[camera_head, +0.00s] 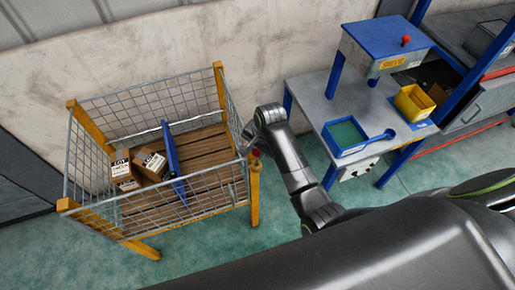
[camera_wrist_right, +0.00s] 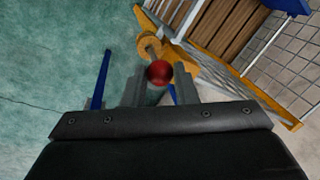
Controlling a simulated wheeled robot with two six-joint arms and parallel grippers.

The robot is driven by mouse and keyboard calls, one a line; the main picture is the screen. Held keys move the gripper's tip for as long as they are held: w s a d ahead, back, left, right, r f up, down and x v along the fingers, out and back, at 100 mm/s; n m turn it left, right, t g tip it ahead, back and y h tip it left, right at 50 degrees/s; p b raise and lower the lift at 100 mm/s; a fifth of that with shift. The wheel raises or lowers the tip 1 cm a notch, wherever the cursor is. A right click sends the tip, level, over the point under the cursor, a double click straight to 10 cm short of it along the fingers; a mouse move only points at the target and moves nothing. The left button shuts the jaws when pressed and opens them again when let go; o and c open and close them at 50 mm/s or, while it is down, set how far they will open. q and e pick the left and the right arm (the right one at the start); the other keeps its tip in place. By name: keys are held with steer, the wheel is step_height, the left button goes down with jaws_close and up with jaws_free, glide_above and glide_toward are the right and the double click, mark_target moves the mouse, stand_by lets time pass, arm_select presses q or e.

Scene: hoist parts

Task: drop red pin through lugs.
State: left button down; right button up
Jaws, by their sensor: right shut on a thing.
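The red pin shows as a red ball head (camera_wrist_right: 159,72) between the fingers of my right gripper (camera_wrist_right: 158,84) in the wrist view. In the head view the red head (camera_head: 256,153) is at the cage's front right post, just below my right gripper (camera_head: 248,138). The gripper is shut on the pin. A round yellow lug (camera_wrist_right: 147,43) on the cage shows just beyond the ball, with a grey part at its middle. I cannot tell whether the pin's shaft is in the lugs. My left gripper is not in view.
The wire cage (camera_head: 100,220) has yellow posts and a plank floor, with cardboard boxes (camera_head: 152,164) and a blue bar (camera_head: 172,160) inside. A workbench (camera_head: 315,100) stands to the right, with a green-bottomed blue tray (camera_head: 345,133) and a yellow bin (camera_head: 413,102). Green floor lies between.

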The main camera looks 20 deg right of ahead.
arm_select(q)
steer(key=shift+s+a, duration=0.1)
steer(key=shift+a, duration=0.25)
arm_select(e)
steer(key=shift+f, duration=0.25)
steer(key=shift+f, duration=0.5)
stand_by(0.8)
steer(key=shift+f, duration=0.1)
